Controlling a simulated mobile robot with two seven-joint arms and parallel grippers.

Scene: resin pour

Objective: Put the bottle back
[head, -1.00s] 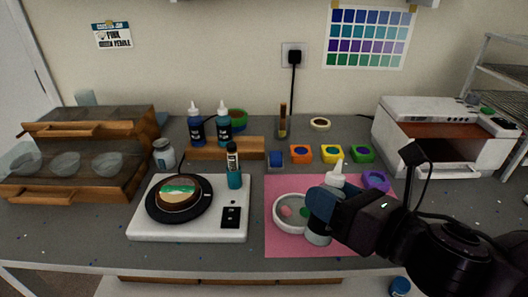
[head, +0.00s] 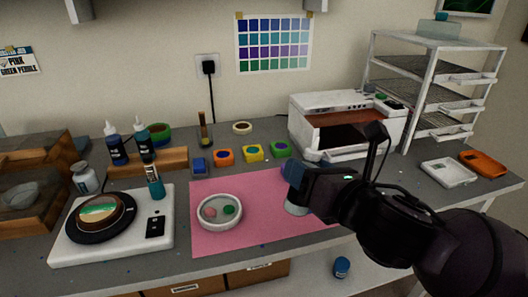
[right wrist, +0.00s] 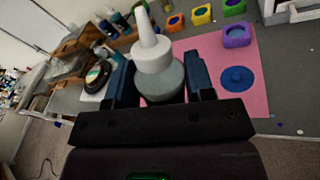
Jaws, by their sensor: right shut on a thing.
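My right gripper (head: 296,182) is shut on a grey-green squeeze bottle (right wrist: 160,80) with a white nozzle. In the head view the gripper hides most of the bottle, and only its lower part (head: 297,208) shows, over the right part of the pink mat (head: 262,232). Whether its base touches the mat I cannot tell. Two dark blue bottles with white nozzles, one left (head: 117,151) and one right (head: 145,144), stand at the wooden rack (head: 172,158). My left gripper is not in view.
A round white dish (head: 221,224) sits on the mat. Coloured cups (head: 253,153) line the back, and a purple cup (right wrist: 237,35) and blue disc (right wrist: 238,79) lie beside the gripper. A white machine (head: 330,107) and rack (head: 432,75) stand right. A scale (head: 75,256) stands left.

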